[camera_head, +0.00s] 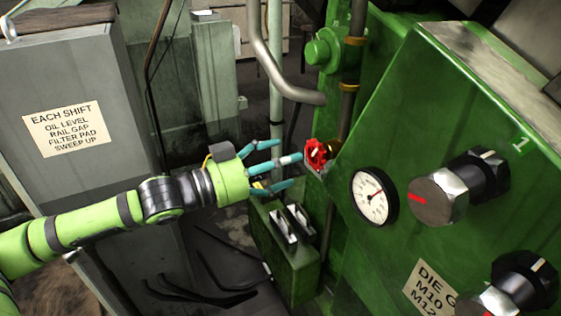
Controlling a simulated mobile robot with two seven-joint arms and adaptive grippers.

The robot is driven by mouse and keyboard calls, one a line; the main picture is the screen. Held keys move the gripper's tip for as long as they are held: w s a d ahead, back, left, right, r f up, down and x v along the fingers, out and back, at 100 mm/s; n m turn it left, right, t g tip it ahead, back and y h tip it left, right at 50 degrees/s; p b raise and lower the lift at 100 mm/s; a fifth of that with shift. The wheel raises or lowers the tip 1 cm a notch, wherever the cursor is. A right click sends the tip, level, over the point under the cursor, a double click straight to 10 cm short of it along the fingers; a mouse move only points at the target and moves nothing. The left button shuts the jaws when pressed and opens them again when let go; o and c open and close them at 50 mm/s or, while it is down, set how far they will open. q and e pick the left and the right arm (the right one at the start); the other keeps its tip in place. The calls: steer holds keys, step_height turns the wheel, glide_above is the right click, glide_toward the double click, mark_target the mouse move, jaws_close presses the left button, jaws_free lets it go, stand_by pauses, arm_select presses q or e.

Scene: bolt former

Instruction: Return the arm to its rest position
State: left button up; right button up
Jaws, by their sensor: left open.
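My left arm comes in from the left, green with black joints, stretched out to the right. My left gripper (284,164) is open, its teal fingers spread and pointing right. Its fingertips are close to a red valve handle (317,154) on the green machine (400,120). I cannot tell whether a fingertip touches the handle. Nothing shows between the fingers. My right gripper is not in view.
A round gauge (373,196) and black knobs (485,174) sit on the machine's face. A green box with two levers (283,226) stands below my gripper. A grey cabinet with a label (66,129) is at left. A grey pipe (277,62) bends above.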

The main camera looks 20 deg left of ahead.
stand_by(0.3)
